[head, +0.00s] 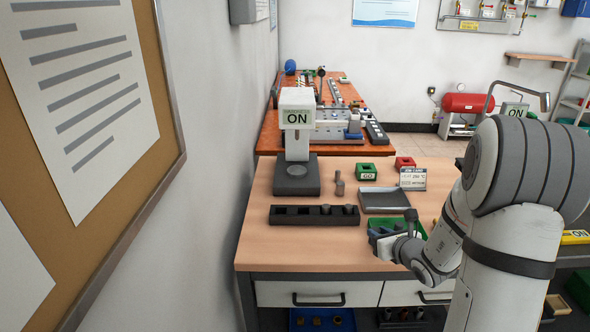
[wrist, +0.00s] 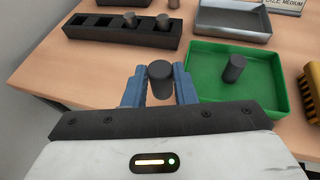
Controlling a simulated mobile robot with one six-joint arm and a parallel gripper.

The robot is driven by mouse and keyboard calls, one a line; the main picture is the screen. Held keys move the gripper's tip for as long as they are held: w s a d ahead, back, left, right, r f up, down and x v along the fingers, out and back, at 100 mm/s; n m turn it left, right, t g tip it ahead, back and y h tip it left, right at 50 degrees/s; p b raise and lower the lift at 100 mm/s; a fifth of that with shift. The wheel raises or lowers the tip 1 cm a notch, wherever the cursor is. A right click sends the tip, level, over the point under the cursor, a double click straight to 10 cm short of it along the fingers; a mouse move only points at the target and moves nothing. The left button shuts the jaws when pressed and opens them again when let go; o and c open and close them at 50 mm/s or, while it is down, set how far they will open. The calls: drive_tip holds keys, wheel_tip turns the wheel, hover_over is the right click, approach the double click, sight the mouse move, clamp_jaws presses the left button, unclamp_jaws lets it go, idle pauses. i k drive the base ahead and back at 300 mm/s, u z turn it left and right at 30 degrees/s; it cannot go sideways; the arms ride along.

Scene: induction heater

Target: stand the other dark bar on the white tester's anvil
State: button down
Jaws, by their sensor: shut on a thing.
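My gripper (wrist: 159,86) is shut on a dark bar (wrist: 160,84), held upright between the blue fingers in the wrist view. In the head view my gripper (head: 378,235) is low over the front of the bench, by the green tray (head: 417,231); the held bar is hard to make out there.
A black rack (head: 300,216) has several slots, with bars in the right ones. A small grey post (head: 339,185) stands right of the tester. A grey tray (head: 366,206), green box (head: 366,171), red box (head: 404,162) and sign card (head: 413,179) are farther right.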

sight(296, 170)
drive_tip(key=i, duration=0.95)
